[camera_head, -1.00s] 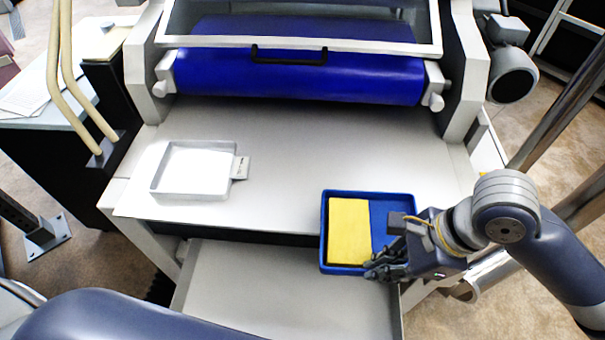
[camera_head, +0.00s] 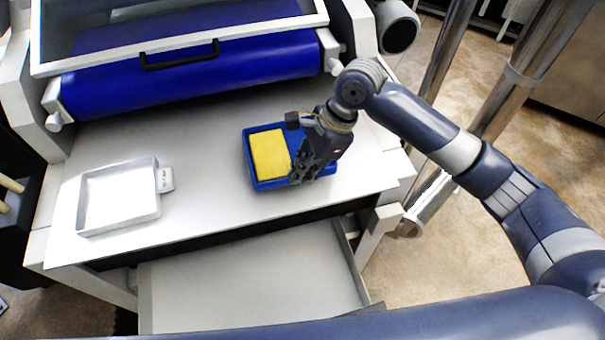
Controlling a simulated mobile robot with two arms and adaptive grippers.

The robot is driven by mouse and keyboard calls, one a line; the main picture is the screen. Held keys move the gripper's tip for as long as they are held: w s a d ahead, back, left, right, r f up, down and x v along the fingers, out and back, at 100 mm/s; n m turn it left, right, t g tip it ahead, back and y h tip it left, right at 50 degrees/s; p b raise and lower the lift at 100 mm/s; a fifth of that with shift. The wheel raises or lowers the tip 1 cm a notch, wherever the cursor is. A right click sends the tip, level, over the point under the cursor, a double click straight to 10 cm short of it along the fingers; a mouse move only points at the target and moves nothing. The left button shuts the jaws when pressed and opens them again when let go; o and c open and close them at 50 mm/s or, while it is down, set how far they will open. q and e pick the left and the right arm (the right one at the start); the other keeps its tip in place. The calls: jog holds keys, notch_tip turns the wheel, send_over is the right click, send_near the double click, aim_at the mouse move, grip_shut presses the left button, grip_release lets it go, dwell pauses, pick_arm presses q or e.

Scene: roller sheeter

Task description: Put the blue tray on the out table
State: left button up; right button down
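The blue tray (camera_head: 264,185) is at the right part of the grey flat table (camera_head: 215,135) in front of the roller. A yellow block (camera_head: 270,154) lies in its left part. My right gripper (camera_head: 302,178) is at the tray's front edge, over its right part, and appears shut on the tray wall; the fingertips are partly hidden. I cannot tell if the tray rests on the surface or hangs just above it. My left gripper is not in view. No label marks the out table.
A white-grey tray (camera_head: 84,218) with a small tab sits at the table's left. A blue roller (camera_head: 190,85) with a black handle is behind. An open grey drawer or lower shelf (camera_head: 250,285) lies below the front edge. The table's middle is clear.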

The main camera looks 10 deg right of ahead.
jog(key=shift+w, duration=0.35)
jog(key=shift+f, duration=0.15)
jog(key=shift+f+p, duration=0.45)
jog(key=shift+f, duration=1.15)
jog(key=c, duration=1.8)
grip_release()
jog(key=shift+f, duration=0.1)
jog(key=b+v, duration=0.1)
jog(key=v, duration=1.1)
jog(key=shift+a, duration=0.1)
